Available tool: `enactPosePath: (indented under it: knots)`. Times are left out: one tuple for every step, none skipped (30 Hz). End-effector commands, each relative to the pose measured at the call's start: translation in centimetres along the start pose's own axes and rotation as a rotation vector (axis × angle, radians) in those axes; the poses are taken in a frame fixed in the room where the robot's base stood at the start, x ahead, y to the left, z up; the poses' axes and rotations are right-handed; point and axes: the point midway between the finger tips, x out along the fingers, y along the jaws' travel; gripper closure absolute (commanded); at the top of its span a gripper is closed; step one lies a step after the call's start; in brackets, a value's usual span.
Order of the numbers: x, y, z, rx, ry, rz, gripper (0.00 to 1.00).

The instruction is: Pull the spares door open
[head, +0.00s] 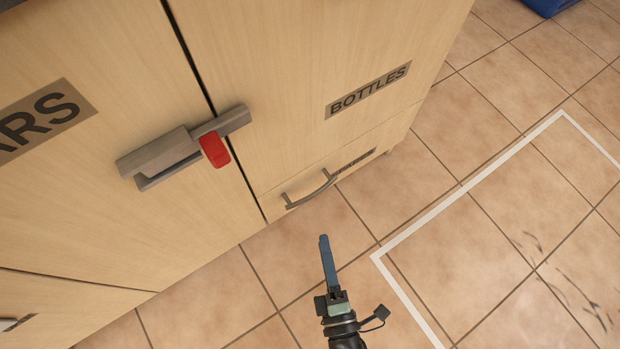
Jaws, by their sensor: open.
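A low pale-wood front (330,178) sits at the bottom right of the cabinet, under the BOTTLES door. Its grey bar handle (313,193) is bent out from the face. A small dark label (366,157) is partly behind the handle and too foreshortened to read surely; no clearly readable spares label shows. The front looks closed. My gripper (323,240) is below and in front of that handle, apart from it, over the floor. Its blue fingers are seen edge-on and point up toward the handle. It is open, with nothing visible in it.
The BOTTLES door (330,50) is above. A grey latch (185,145) with a red tab (214,150) crosses the gap to the left door, whose label (42,118) ends in ARS. The tiled floor is clear, with a white outline (470,187) and dark marks. A blue object (548,6) lies far off.

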Motion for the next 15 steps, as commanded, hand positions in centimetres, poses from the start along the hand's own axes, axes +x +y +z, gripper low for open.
enactPosePath:
  knots:
    - [0.6, 0.0, 0.0, 0.0, 0.002, 0.004, 0.5]
    - [1.0, 0.0, 0.0, 0.0, 0.002, 0.005, 0.5]
    - [1.6, -0.1, 0.0, 0.0, 0.002, 0.005, 0.5]
    - [2.1, 0.0, 0.0, -0.001, 0.002, 0.007, 0.5]
    - [2.7, 0.0, 0.0, -0.001, 0.001, 0.007, 0.5]
    - [3.6, -0.1, 0.0, -0.001, 0.002, 0.007, 0.5]
    - [4.2, -0.1, 0.0, -0.001, 0.002, 0.007, 0.5]
    - [4.9, -0.1, 0.0, -0.001, 0.002, 0.008, 0.5]
    - [5.8, -0.1, 0.0, -0.001, 0.003, 0.008, 0.5]
    - [6.4, -0.2, 0.0, -0.001, 0.002, 0.007, 0.5]
    - [7.1, -0.1, 0.0, -0.001, 0.002, 0.008, 0.5]
    - [7.9, -0.1, 0.0, 0.0, 0.001, 0.008, 0.5]
    - [8.5, -0.1, 0.0, 0.0, 0.002, 0.007, 0.5]
    - [9.0, -0.1, 0.0, -0.001, 0.002, 0.007, 0.5]
    - [9.7, -0.1, 0.0, -0.001, 0.003, 0.007, 0.5]
